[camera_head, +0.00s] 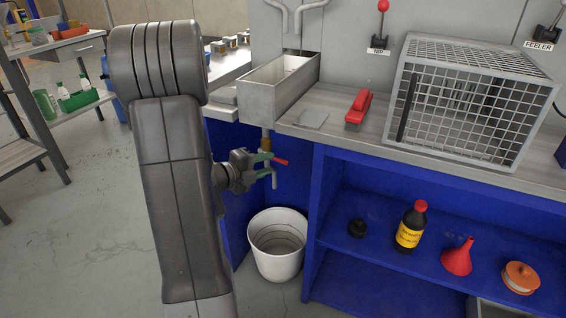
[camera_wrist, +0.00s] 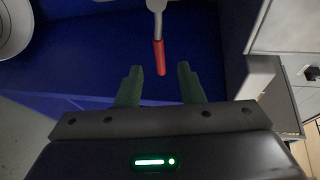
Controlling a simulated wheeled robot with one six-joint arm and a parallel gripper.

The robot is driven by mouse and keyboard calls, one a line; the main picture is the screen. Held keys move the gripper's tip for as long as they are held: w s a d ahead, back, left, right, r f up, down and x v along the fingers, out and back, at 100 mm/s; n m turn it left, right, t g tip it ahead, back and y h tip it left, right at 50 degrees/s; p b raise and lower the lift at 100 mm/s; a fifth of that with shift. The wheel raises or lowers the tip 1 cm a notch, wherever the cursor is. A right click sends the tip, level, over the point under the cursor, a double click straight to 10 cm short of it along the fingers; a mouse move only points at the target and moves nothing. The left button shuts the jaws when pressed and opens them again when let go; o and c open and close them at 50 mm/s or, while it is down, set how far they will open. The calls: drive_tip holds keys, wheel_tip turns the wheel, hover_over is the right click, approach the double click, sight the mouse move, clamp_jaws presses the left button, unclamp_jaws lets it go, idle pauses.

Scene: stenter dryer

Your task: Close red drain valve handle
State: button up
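The red drain valve handle (camera_head: 280,161) shows just beyond my gripper (camera_head: 268,164), below the steel trough at the bench's left end. A brass-coloured valve part (camera_head: 266,143) and a downward spout (camera_head: 274,180) show beside it. In the wrist view the red handle (camera_wrist: 159,58) has a grey metal stem and points toward my gripper (camera_wrist: 160,68). Its red end lies between the two spread green fingers, with a gap on each side. The gripper is open and holds nothing. The valve body is partly hidden behind my gripper in the head view.
A white bucket (camera_head: 277,250) stands on the floor below the spout. The steel trough (camera_head: 272,88) is above. A blue cabinet panel (camera_head: 312,200) and a shelf with a bottle (camera_head: 411,226) and red funnel (camera_head: 458,257) lie to the right.

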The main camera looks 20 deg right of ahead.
sight(277, 161)
drive_tip(key=b+x, duration=0.1)
drive_tip(key=x, duration=0.6)
drive_tip(key=shift+d, duration=0.25)
clamp_jaws()
